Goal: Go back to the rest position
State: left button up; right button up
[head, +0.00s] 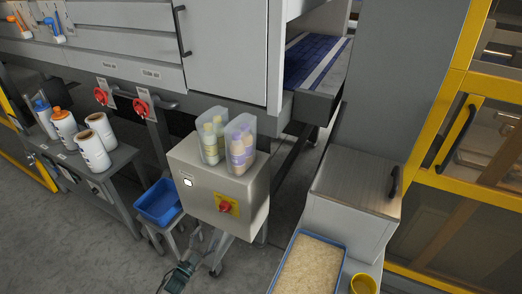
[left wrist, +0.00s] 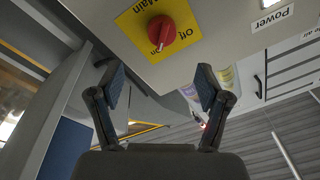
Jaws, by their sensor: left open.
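My left gripper (head: 182,276) shows low in the head view, below the grey control box (head: 190,165). In the left wrist view its two fingers (left wrist: 160,88) stand wide apart with nothing between them. The red rotary switch (head: 224,207) on its yellow plate is on the front of the box. The switch (left wrist: 161,32) also shows at the top of the left wrist view, beyond the fingertips and apart from them. My right gripper is in neither view.
Two clear holders with bottles (head: 240,145) stand on the control box. A blue bin (head: 158,203) is to its left. A blue tray of pale granules (head: 310,265) and a yellow cup (head: 363,284) are at lower right. Grey floor (head: 75,250) is clear at lower left.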

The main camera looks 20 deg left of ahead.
pick_arm(q)
jog(key=s+d+f+n+g+y+p, duration=0.1)
jog(key=s+d+f+n+g+p, duration=0.2)
jog(key=s+f, duration=0.45)
jog(key=s+d+f+n+g+y+p, duration=0.1)
jog(key=s+d+f+g+y+p, duration=0.15)
jog(key=s+d+f+g, duration=0.5)
jog(key=s+d+f+g+h+p, duration=0.1)
jog(key=s+d+f, duration=0.4)
jog(key=s, duration=0.6)
jog(key=s+d+f+n+g+h+p, duration=0.1)
jog(key=s+d+f+g+p, duration=0.3)
jog(key=s, duration=0.7)
jog(key=shift+s+d+f+n+g, duration=0.25)
jog(key=shift+d+f+g, duration=0.25)
jog(key=shift+g, duration=0.65)
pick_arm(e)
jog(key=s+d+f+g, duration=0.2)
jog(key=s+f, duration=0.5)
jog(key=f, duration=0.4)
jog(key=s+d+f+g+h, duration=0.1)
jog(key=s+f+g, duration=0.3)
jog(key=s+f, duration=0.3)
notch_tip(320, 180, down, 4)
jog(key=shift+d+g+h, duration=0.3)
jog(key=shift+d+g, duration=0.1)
